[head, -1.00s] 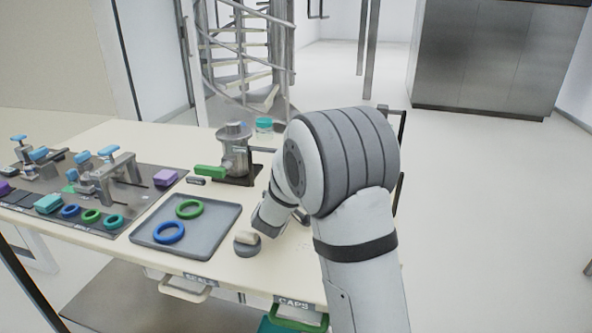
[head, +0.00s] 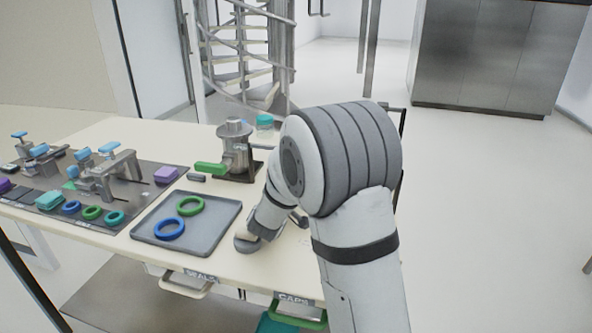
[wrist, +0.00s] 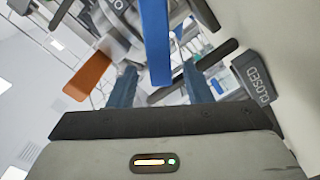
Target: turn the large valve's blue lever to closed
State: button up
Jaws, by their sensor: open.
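The blue lever (wrist: 155,40) hangs into the wrist view from the top, its lower end near the middle. My gripper (wrist: 161,76) is open, with one finger left of the lever's end and one right of it. The lever looks to lie between the fingers, but whether it touches either, or at what depth it sits, I cannot tell. In the head view my arm hides the blue lever and the fingers.
An orange part (wrist: 90,77) is left of the gripper. Fixtures fill the left.

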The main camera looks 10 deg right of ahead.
jog(key=v, duration=0.6)
